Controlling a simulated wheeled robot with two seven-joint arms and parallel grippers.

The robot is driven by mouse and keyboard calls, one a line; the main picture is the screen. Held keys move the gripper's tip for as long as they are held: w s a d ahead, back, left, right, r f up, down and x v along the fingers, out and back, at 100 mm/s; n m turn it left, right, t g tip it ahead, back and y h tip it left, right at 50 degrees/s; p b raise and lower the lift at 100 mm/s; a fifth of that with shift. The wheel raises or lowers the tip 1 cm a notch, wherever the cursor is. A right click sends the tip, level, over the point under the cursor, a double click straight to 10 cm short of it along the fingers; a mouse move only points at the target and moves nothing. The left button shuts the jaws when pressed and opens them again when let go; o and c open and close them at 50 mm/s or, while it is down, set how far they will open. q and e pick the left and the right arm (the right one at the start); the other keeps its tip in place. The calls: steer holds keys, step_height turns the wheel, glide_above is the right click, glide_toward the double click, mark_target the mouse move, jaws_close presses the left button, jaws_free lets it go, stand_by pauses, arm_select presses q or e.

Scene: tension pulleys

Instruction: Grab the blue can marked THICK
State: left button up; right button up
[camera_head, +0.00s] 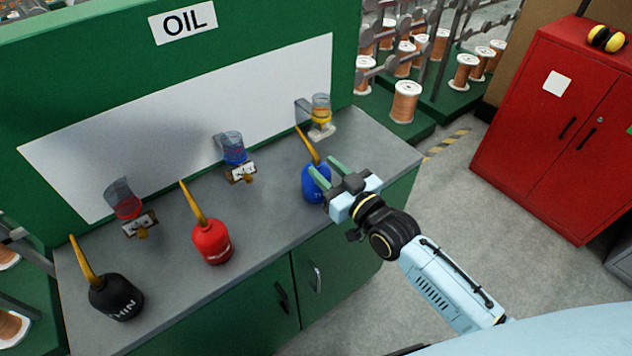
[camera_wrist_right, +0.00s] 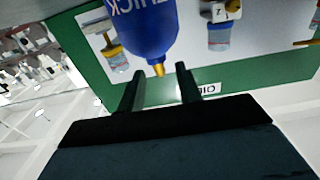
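The blue can (camera_head: 315,186) stands on the grey counter at its right part, its yellow spout tilted up and left. In the right wrist view the blue can (camera_wrist_right: 147,32) appears upside down, with white lettering that reads THICK, partly cut off by the frame. My right gripper (camera_head: 325,168) is beside the can, its two green fingers apart. In the wrist view the open fingers (camera_wrist_right: 161,72) point toward the can, with the spout tip near the gap between them. Nothing is held. In the head view the fingers partly cover the can. My left gripper is not in view.
A red can (camera_head: 211,243) and a black can (camera_head: 116,298) stand farther left on the counter (camera_head: 172,269). Red, blue and yellow oil cups (camera_head: 321,108) sit along the back near the white panel. A red cabinet (camera_head: 545,125) stands right, beyond open floor.

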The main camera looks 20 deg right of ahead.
mark_target(318, 158)
steer(key=shift+r+x, duration=0.2)
steer(key=shift+x, duration=1.25)
steer(key=shift+r+x, duration=0.2)
steer(key=shift+x, duration=1.3)
steer(key=shift+d, duration=0.1)
steer(key=shift+c, duration=0.3)
jaws_close()
steer(key=shift+r, duration=0.1)
